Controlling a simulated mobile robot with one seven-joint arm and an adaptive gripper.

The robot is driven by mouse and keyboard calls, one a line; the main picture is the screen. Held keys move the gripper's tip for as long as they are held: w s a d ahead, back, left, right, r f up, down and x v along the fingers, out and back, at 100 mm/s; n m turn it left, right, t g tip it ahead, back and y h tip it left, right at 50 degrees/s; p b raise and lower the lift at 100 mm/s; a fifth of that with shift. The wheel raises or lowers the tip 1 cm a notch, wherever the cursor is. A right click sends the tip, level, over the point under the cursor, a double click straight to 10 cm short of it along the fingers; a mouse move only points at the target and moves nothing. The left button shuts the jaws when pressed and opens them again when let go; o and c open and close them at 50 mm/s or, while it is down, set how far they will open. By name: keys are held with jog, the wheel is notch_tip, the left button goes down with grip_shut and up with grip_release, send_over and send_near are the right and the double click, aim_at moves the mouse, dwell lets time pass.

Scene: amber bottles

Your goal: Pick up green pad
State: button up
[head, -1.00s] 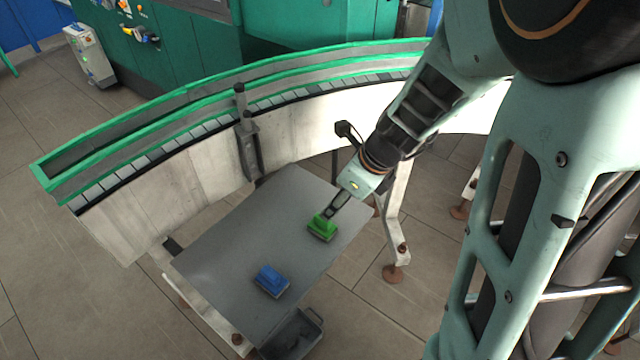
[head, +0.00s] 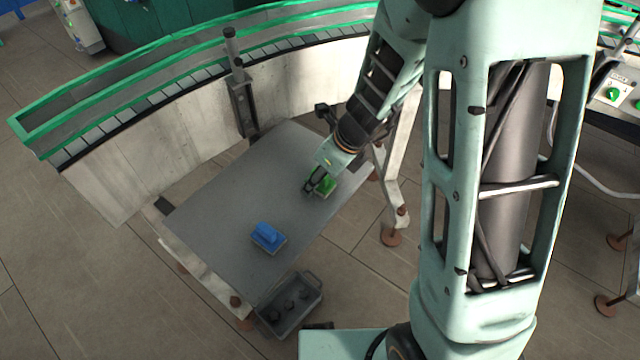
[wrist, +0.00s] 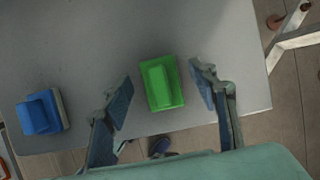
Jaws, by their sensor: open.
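The green pad (head: 326,186) lies on the grey table (head: 225,190) near its right end. It has a raised green grip on top and also shows in the wrist view (wrist: 161,83). My gripper (head: 314,185) is open at the pad, and in the head view it partly covers it. In the wrist view my two fingers (wrist: 160,88) stand one on each side of the pad, with a gap on both sides. The pad is not gripped.
A blue pad (head: 267,236) lies on the same table, and also shows at the left in the wrist view (wrist: 42,112). A grey bin (head: 290,306) with dark items sits below the table's front edge. A curved conveyor (head: 150,110) runs behind. The table's middle is clear.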

jog(key=c, duration=1.4)
jog(key=shift+o, duration=0.2)
jog(key=shift+r, duration=0.1)
